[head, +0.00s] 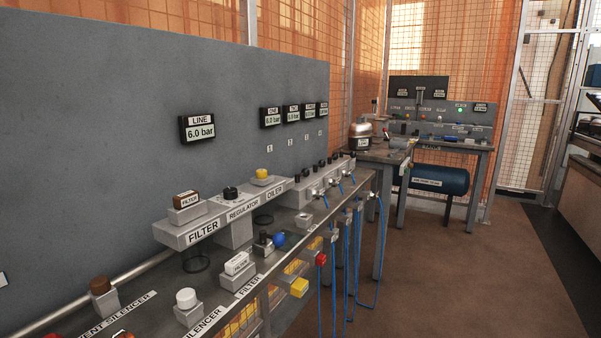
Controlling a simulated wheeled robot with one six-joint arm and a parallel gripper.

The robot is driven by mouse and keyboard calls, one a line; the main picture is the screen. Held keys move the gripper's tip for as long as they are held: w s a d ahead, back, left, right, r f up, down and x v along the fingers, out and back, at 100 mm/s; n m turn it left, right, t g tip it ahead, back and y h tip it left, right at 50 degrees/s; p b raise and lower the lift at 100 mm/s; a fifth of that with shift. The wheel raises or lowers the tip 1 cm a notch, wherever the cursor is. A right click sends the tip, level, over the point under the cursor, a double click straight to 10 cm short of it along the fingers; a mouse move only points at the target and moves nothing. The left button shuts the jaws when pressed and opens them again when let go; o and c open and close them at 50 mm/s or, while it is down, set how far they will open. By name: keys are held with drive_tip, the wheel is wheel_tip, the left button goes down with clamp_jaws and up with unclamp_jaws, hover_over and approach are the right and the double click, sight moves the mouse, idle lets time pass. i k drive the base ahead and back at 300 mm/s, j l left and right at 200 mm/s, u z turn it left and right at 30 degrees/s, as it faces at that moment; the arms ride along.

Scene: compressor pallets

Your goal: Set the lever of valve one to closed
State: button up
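A grey manifold block (310,186) stands on the workbench right of the oiler. Small black knobs (298,179) line its top, and fittings (319,194) with blue hoses line its front. The gauge marked ONE (270,117) is on the grey panel above and reads 6.0 bar, with a number 1 label (270,148) below it. Valve one probably sits at the near end of this row, but its lever is too small to tell which way it points. My gripper is not in view.
The near bench carries a filter (184,235), regulator (231,192), oiler (270,178), and loose silencers and filters. Blue hoses (347,275) hang off its front edge. A second bench with a blue tank (440,178) stands behind. The brown floor (465,270) at right is clear.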

sight(306, 172)
drive_tip(key=i+l, duration=0.1)
drive_tip(key=i, duration=0.45)
drive_tip(key=i+l+u, duration=0.1)
drive_tip(key=i, duration=0.45)
drive_tip(key=i+l, duration=0.15)
drive_tip(key=i, duration=0.4)
drive_tip(key=i+l+u, duration=0.1)
drive_tip(key=i, duration=0.45)
